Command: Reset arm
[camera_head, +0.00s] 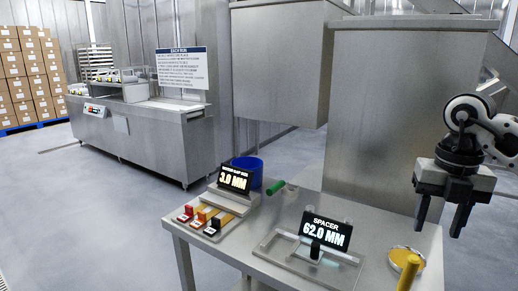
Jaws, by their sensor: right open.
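My right gripper (440,215) is at the right side of the head view. It points down with its two dark fingers apart, and nothing is between them. It hangs over the right part of the steel table (237,254), above and beyond a round yellow-topped piece with a yellow handle. My left gripper is not in view.
On the table are a display reading 3.0 MM (234,179), several coloured-handled pieces, a blue bin (248,170), a green-handled tool (275,188), a SPACER 62.0 MM display (326,231) and a yellow handle (409,272). Metal housings (375,115) stand behind. Floor at left is clear.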

